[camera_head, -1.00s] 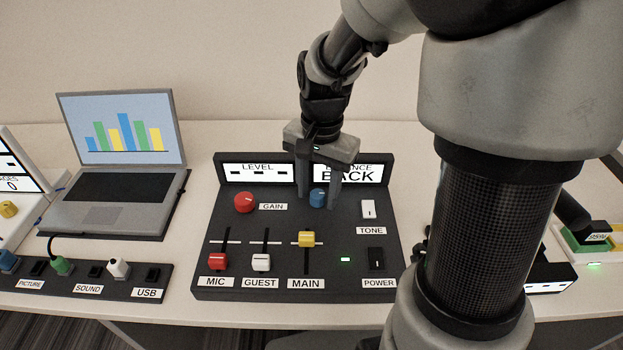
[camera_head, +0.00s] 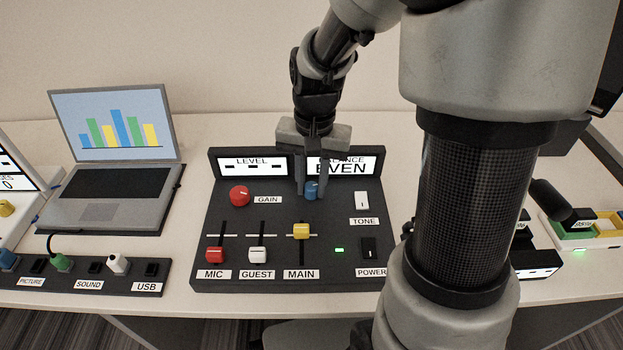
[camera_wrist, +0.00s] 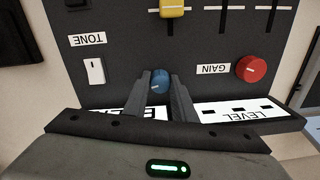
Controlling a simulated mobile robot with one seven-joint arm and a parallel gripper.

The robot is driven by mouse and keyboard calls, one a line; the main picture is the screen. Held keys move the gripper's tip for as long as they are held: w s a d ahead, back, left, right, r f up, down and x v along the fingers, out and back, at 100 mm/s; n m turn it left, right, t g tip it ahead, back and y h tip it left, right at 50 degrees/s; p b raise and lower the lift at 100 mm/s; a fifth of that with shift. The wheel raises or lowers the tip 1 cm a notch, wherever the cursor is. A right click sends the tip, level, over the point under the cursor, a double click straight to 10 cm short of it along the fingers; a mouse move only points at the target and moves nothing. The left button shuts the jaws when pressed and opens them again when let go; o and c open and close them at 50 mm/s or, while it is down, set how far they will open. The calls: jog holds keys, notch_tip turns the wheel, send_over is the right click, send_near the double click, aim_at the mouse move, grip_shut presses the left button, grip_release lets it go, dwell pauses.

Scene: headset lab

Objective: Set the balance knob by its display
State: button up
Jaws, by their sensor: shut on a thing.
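The blue balance knob (camera_head: 312,190) sits on the dark mixer panel (camera_head: 230,270), below the balance display (camera_head: 368,166). The display reads EVEN, and my gripper covers part of its label. My gripper (camera_head: 312,190) points down from above with one finger on each side of the knob, shut on it. In the wrist view the blue knob (camera_wrist: 160,84) shows between the two fingertips, with a pale mark on its top. The display is mostly hidden there behind my gripper.
A red gain knob (camera_head: 239,196) is left of the blue one, and a white tone switch (camera_head: 362,201) is right of it. Three sliders, red, white and yellow (camera_head: 301,232), stand in front. A laptop (camera_head: 115,150) is at the left.

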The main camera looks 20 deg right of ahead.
aim_at(314, 187)
jog(key=o, duration=1)
jog(key=shift+o, duration=0.2)
notch_tip(314, 187, up, 18)
jog(key=p, duration=0.5)
jog(key=shift+s+d+f, duration=0.15)
jog(key=shift+d+f, duration=0.05)
jog(key=shift+f, duration=0.05)
jog(key=shift+s, duration=0.1)
jog(key=s+r+n+t, duration=0.4)
jog(key=s+n+t, duration=0.1)
jog(key=s, duration=0.8)
notch_tip(314, 187, up, 20)
jog(key=p, duration=2)
jog(key=shift+w+a+f, duration=0.2)
jog(key=shift+w+f, duration=0.05)
